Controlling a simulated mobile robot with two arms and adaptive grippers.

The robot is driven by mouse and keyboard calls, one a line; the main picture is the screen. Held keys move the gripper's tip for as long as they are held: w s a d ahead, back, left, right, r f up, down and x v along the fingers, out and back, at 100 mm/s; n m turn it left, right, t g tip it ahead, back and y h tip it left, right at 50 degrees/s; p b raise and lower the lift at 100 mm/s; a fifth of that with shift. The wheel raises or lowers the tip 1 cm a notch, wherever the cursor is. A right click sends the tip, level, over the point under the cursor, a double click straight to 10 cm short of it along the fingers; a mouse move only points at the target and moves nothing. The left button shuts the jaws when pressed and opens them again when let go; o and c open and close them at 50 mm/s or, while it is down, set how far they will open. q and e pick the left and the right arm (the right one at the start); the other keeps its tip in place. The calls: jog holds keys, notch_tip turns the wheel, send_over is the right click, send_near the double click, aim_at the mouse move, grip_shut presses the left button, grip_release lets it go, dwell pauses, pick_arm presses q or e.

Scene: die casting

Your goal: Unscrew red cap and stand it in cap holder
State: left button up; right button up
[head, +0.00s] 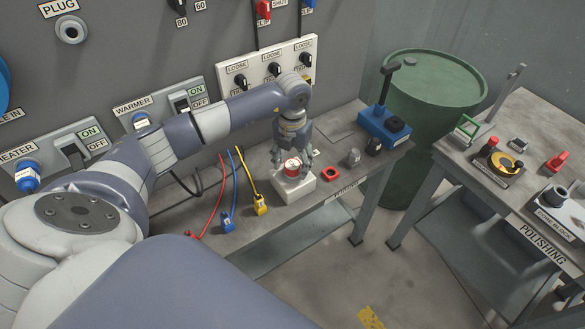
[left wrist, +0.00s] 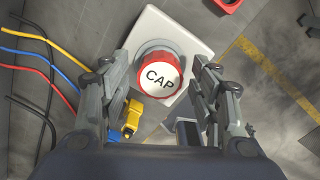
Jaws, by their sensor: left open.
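My left gripper (head: 292,160) is right above the cap, pointing down. In the left wrist view its open fingers (left wrist: 164,88) stand on either side of the cap, apart from it. A red square frame with a dark opening (head: 331,174), perhaps the cap holder, lies on the bench right of the block; its edge shows in the left wrist view (left wrist: 229,4). My right gripper is not visible.
Red, blue (head: 228,221) and yellow (head: 260,204) cables with plugs lie left of the block. Grey knobs (head: 353,157) and a blue device (head: 383,126) stand to the right. A green barrel (head: 433,90) and the polishing table (head: 511,180) are further right.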

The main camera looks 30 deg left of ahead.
pick_arm(q)
jog(key=c, duration=1.2)
jog(key=shift+r+n+p, duration=0.1)
jog(key=shift+n+p, duration=0.3)
jog(key=shift+n, duration=0.7)
jog(key=shift+c, duration=0.2)
jog(key=shift+n+p, duration=0.5)
jog(key=shift+n, duration=1.4)
